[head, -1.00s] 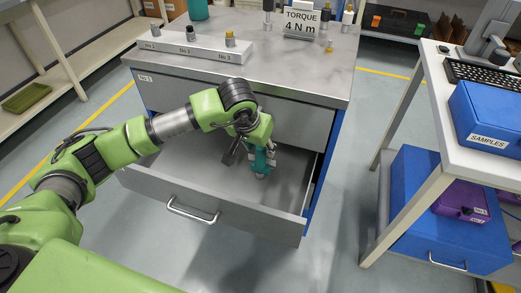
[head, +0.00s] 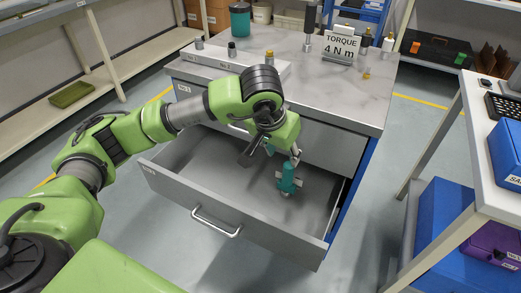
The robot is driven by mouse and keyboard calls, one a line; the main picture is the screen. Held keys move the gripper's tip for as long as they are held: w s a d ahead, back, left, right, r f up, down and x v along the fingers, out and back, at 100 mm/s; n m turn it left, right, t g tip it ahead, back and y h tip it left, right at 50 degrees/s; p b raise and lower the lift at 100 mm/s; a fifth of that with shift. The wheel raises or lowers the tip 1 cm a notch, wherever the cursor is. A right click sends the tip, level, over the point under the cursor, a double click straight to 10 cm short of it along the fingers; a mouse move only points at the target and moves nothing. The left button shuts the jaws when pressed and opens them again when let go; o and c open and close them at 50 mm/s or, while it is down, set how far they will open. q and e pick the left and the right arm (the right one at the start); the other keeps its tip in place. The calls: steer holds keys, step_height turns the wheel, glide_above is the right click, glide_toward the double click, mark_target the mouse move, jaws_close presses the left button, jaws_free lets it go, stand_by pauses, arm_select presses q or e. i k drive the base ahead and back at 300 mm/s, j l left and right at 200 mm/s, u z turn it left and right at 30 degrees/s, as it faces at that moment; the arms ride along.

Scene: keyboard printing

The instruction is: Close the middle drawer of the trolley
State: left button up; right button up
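The grey trolley (head: 345,147) has a marbled top, with an open drawer (head: 185,203) pulled well out below its closed top drawer. The open drawer's front has a silver bar handle (head: 215,222). My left wrist hides part of the top drawer's front. My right gripper is not in view.
A torque sign (head: 341,45), a rack with several bits (head: 215,58) and a teal cup (head: 240,20) stand on the trolley top. A white table (head: 480,170) with blue boxes is at the right. The floor before the drawer is clear.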

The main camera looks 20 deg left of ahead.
mark_target(199, 171)
steer(key=u, duration=1.2)
steer(key=k+l, duration=0.1)
steer(key=k, duration=0.2)
steer(key=z, duration=0.05)
